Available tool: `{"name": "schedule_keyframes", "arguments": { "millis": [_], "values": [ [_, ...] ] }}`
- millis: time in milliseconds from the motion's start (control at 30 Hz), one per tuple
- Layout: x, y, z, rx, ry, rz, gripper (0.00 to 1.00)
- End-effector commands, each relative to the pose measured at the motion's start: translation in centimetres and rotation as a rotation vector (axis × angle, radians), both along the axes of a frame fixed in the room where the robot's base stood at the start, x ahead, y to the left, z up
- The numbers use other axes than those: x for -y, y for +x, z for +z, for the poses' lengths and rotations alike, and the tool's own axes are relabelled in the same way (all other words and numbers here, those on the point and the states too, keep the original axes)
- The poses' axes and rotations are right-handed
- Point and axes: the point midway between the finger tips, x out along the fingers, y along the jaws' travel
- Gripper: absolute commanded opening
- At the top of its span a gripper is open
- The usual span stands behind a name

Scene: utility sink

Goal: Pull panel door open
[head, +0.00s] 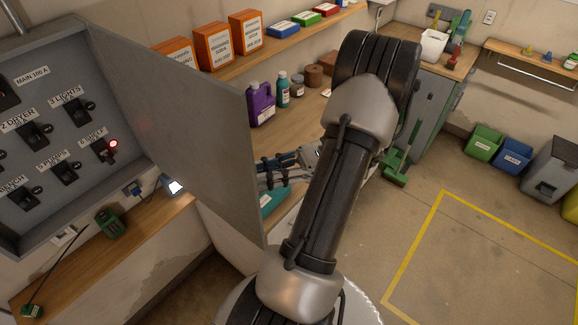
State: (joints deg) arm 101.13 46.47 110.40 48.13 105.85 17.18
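The grey panel door (190,110) stands swung out from the electrical panel (62,125), so the switches inside show. The door's inner face is toward me, and its free edge points right. My gripper (261,173) is just right of that free edge, at about mid-height, with its fingers pointing left toward the door. The two fingers look apart, with nothing seen between them. The very tips are at or behind the door's edge, so I cannot tell whether they touch it. No door handle shows from this side.
A shelf holds orange boxes (213,46). Below it are a purple jug (261,104) and a teal bottle (283,90). A wooden ledge (150,235) runs under the panel. Open floor (470,255) with a yellow outline lies right; bins (513,154) stand beyond.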

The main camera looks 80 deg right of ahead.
Motion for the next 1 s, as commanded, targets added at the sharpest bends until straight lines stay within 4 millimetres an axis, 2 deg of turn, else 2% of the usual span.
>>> {"name": "schedule_keyframes", "arguments": {
  "millis": [200, 433, 600, 1000],
  "values": [
    [2.7, -4.1, -0.1, 0.000, -0.001, -0.004, 0.19],
    [4.6, -7.1, -0.1, -0.001, 0.000, -0.002, 0.19],
    [5.0, -7.8, -0.1, -0.003, 0.001, -0.001, 0.19],
    [5.0, -7.8, -0.1, -0.003, 0.001, -0.001, 0.19]
  ]
}}
